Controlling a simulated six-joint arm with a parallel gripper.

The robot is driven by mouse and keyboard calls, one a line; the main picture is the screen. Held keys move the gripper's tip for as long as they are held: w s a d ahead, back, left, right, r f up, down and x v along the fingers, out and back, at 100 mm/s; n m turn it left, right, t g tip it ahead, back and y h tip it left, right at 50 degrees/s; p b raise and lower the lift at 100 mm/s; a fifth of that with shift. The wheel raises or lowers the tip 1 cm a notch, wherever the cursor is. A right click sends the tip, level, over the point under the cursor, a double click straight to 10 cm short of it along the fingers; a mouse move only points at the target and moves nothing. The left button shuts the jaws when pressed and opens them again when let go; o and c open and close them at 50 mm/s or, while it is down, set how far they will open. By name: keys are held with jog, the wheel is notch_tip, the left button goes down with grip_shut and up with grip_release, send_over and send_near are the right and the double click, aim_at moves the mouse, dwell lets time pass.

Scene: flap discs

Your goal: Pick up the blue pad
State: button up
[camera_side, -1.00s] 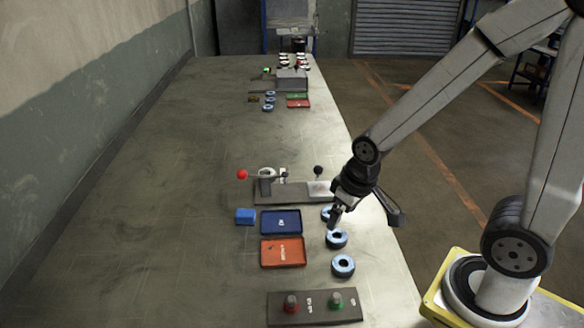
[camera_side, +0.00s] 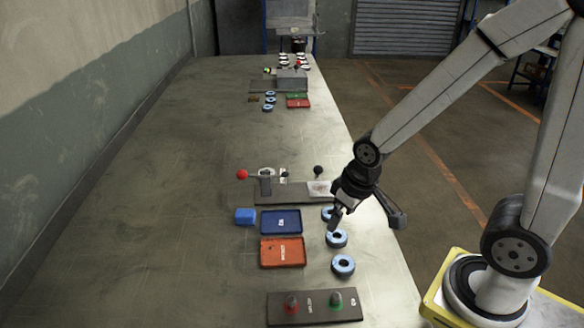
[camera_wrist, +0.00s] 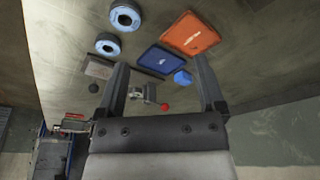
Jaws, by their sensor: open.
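The blue pad (camera_side: 245,216) is a small blue block lying on the table, left of the blue tray (camera_side: 281,222). In the wrist view the pad (camera_wrist: 183,78) shows between my fingers, near the right one, with table visible around it. My gripper (camera_side: 334,222) is open and empty. In the side view it hangs over the row of blue-topped discs at the right, well to the right of the pad, with the blue tray between. The wrist view shows both fingers of my gripper (camera_wrist: 163,68) spread apart.
Blue-topped discs (camera_side: 343,265) stand below and beside my gripper. An orange tray (camera_side: 283,252) lies in front of the blue tray. A lever fixture with a red ball (camera_side: 242,174) stands behind the pad. A button panel (camera_side: 315,306) is at the front. The table's left is clear.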

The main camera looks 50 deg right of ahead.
dwell(0.3)
jog(key=shift+o, duration=0.6)
jog(key=shift+w, duration=0.1)
jog(key=m+y, duration=0.3)
jog(key=m, duration=2.5)
send_near(245, 217)
notch_tip(245, 217, down, 2)
jog(key=w, duration=0.1)
jog(key=shift+w+d+f+t, duration=0.15)
jog(key=shift+t, duration=0.35)
jog(key=shift+f, duration=0.1)
